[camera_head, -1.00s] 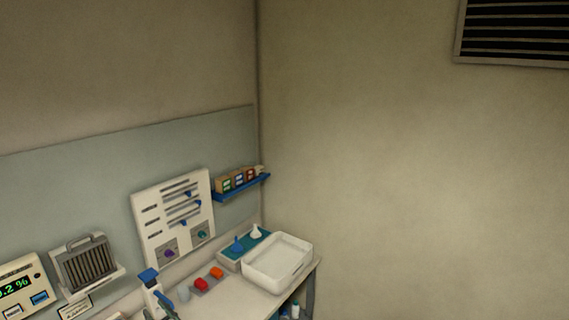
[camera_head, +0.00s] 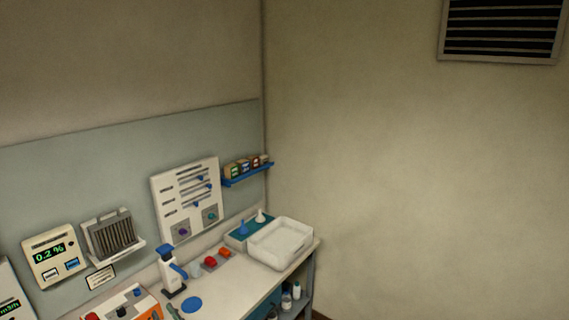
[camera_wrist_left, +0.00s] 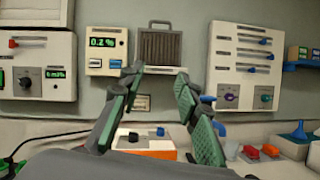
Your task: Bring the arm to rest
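My left gripper (camera_wrist_left: 158,73) shows in the left wrist view with its two green-padded fingers spread apart and nothing between them. It is in front of the counter, with the wall devices behind it. In the head view I cannot make out this gripper clearly; a small dark green piece at the bottom edge may be part of it. My right gripper is in neither view.
A counter (camera_head: 228,292) runs along the wall, holding a white tray (camera_head: 282,243), a white-and-blue device (camera_head: 171,271) and an orange-and-white box (camera_head: 127,304). A meter reading 0.2 % (camera_head: 54,256) and a slider panel (camera_head: 187,200) stand behind. The right wall is bare below a vent (camera_head: 500,30).

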